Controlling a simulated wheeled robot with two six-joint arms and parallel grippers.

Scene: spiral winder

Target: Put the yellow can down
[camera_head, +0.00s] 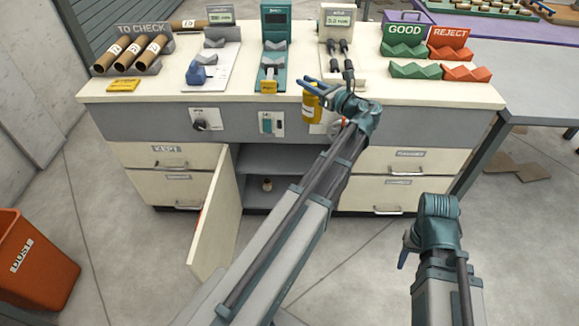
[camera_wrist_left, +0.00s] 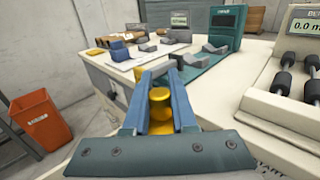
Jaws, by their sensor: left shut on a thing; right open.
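The yellow can (camera_head: 310,104) is held in my left gripper (camera_head: 314,86), near the front edge of the bench top (camera_head: 420,95). The left wrist view shows the can (camera_wrist_left: 159,113) between the two blue fingers of that gripper (camera_wrist_left: 160,75). The can looks about upright in the head view. My right gripper (camera_head: 404,256) is low at the right, in front of the bench, open and away from the can.
Cardboard tubes (camera_head: 130,52) lie in the TO CHECK rack. Teal (camera_head: 275,50) and cream (camera_head: 340,45) testers stand behind the can. GOOD (camera_head: 404,40) and REJECT (camera_head: 450,42) racks are at right. A cabinet door (camera_head: 216,215) hangs open; an orange bin (camera_head: 35,260) stands left.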

